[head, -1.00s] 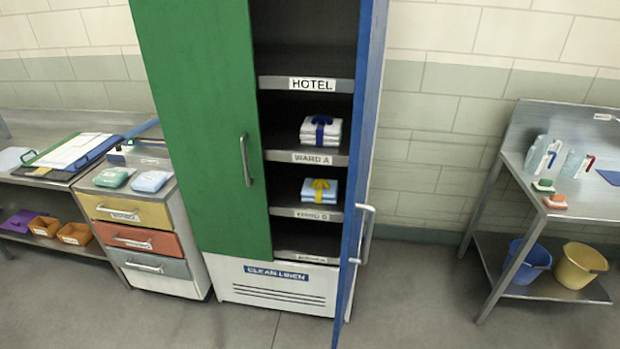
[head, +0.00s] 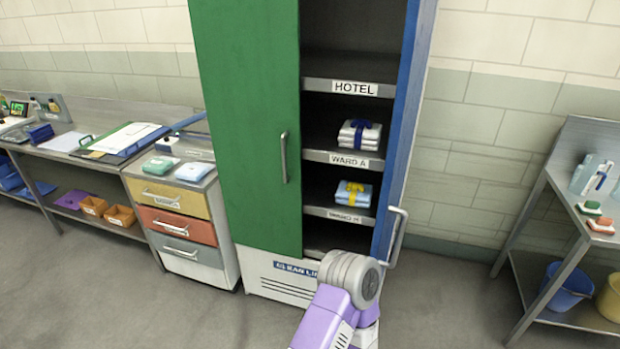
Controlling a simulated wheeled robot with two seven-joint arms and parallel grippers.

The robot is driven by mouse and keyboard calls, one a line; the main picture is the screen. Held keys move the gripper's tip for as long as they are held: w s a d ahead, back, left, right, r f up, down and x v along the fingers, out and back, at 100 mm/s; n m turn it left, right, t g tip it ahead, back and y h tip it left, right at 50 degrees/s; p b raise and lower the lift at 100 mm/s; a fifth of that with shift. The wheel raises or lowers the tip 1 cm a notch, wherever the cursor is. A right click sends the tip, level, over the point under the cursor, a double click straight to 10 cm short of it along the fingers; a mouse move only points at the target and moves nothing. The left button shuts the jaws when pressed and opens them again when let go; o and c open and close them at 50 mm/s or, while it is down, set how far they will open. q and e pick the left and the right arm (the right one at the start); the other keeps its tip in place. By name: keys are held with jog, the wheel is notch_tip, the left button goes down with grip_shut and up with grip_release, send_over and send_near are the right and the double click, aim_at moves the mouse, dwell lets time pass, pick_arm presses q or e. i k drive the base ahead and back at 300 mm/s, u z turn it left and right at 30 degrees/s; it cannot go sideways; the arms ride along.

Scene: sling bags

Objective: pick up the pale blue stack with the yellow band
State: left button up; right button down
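The pale blue stack with the yellow band (head: 353,193) lies on a cabinet shelf (head: 338,216), one level below the shelf labelled WARD A. The right-hand side of the cabinet is open, with its blue door (head: 408,130) swung outward. The green door (head: 250,130) on the left is shut. A purple and grey part of one of my arms shows at the bottom centre, in front of the cabinet's lower part and below the stack. No gripper fingers are in view.
A white stack with a dark blue band (head: 360,134) lies on the WARD A shelf. A drawer unit (head: 180,216) stands left of the cabinet. A metal table (head: 570,250) with buckets beneath stands at right. Floor between cabinet and table is clear.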

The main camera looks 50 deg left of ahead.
aim_at(359, 195)
jog(key=u, duration=1.1)
jog(key=i, duration=1)
